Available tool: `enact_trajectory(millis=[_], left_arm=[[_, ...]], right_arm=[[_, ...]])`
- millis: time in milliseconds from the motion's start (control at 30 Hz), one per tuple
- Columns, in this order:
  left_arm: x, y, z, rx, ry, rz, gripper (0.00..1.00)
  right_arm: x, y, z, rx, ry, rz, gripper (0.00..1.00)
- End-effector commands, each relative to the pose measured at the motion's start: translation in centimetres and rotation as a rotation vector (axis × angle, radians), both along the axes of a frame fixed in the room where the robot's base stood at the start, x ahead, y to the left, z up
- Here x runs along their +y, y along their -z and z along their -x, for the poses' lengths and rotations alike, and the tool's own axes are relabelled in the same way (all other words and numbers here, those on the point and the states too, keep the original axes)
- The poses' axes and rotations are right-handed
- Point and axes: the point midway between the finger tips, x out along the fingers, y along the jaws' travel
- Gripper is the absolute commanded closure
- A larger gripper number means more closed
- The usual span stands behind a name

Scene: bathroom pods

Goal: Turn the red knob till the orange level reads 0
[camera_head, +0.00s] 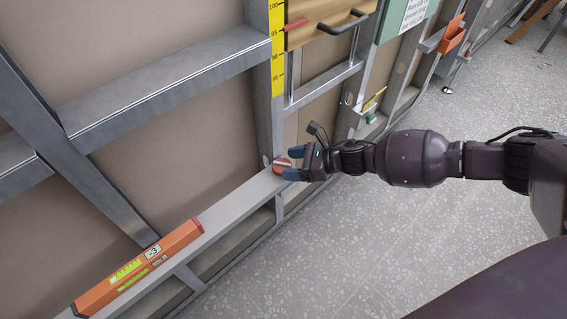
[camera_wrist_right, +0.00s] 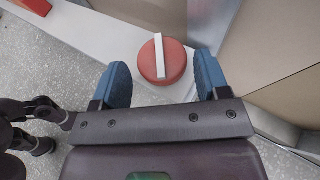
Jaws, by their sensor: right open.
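The red knob (camera_head: 281,165) sits at the right end of the metal ledge. In the right wrist view the knob (camera_wrist_right: 174,64) is a red disc with a pale raised bar across it. My right gripper (camera_head: 292,163) is open, with its blue fingertips on either side of the knob's near edge; whether they touch it I cannot tell. It also shows in the right wrist view (camera_wrist_right: 165,75). The orange level (camera_head: 140,265) lies along the ledge at the lower left, and its display (camera_head: 153,252) reads -3. My left gripper is not in view.
Metal framing (camera_head: 160,82) with beige panels rises behind the ledge. A yellow measuring strip (camera_head: 277,45) runs up a post above the knob. A wooden drawer front with a black handle (camera_head: 344,22) is at the top. Speckled floor (camera_head: 390,240) is clear at the right.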

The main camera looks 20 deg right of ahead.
Motion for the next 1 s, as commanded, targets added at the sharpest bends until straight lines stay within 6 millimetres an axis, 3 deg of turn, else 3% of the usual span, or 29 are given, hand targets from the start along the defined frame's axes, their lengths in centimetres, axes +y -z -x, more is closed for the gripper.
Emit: enact_trajectory(millis=[200,567,800,1000], left_arm=[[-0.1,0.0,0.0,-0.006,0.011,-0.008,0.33],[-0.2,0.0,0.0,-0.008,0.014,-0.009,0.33],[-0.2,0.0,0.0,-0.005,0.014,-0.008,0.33],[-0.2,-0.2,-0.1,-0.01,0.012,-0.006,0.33]], right_arm=[[1.5,0.9,-1.1,0.001,0.0,0.0,0.31],[1.9,0.9,-1.4,-0.001,0.001,0.001,0.31],[1.8,0.9,-1.3,-0.001,0.001,0.001,0.65],[1.9,0.8,-1.3,-0.001,0.011,-0.001,0.66]])
